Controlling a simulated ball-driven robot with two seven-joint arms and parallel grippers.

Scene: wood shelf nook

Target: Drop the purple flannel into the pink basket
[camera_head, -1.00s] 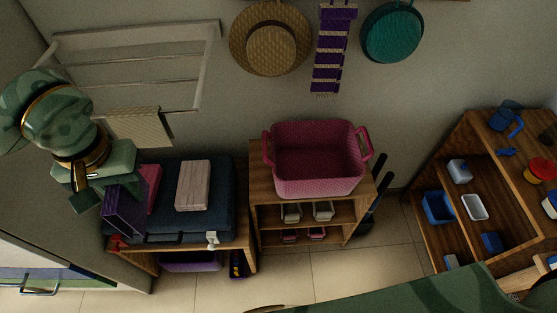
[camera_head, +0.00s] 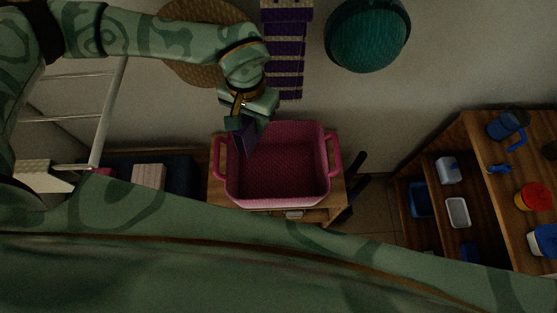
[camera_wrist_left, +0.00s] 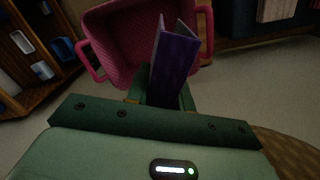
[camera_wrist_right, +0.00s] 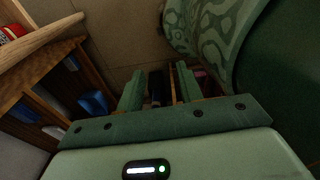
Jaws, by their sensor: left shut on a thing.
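The purple flannel (camera_head: 246,140) is a folded dark purple cloth. My left gripper (camera_head: 240,122) is shut on it and holds it at the left part of the pink basket's opening. The pink basket (camera_head: 285,200) stands on a small wooden shelf, with a handle on each side, and looks empty. In the left wrist view the flannel (camera_wrist_left: 174,65) stands out from the gripper (camera_wrist_left: 160,98), in front of the basket (camera_wrist_left: 110,45). My right gripper (camera_wrist_right: 158,88) shows only in its own wrist view, with its fingers apart and nothing between them that I can make out as held.
A wooden shelf unit (camera_head: 480,170) with mugs and tubs stands at the right. A drying rack (camera_head: 100,130) is at the left.

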